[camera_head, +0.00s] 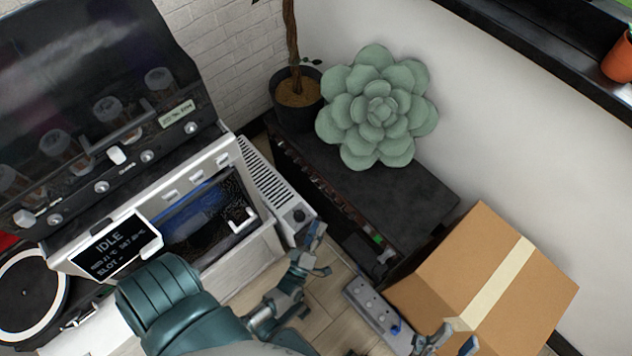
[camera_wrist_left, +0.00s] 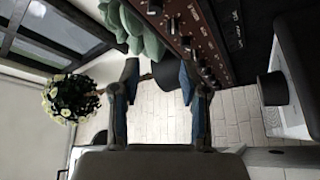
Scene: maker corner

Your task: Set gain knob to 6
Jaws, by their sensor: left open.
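A brown panel with a row of small dark knobs (camera_wrist_left: 195,38) shows at the top of the left wrist view, beyond the fingertips. In the head view this knob row (camera_head: 335,195) runs along the front of a black unit. A black knob (camera_head: 299,215) sits on the end of a white slotted device. I cannot read which knob is gain, nor any setting. My left gripper (camera_head: 318,253) is open and empty, in front of the black unit and beside the white device; its spread fingers show in the wrist view (camera_wrist_left: 160,80). My right gripper (camera_head: 457,342) is at the bottom edge, partly cut off.
A succulent (camera_head: 378,108) and a potted trunk (camera_head: 297,98) stand on or beside the black unit. A cardboard box (camera_head: 490,285) is at right, with a power strip (camera_head: 376,312) beside it. A machine with an IDLE display (camera_head: 108,246) fills the left.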

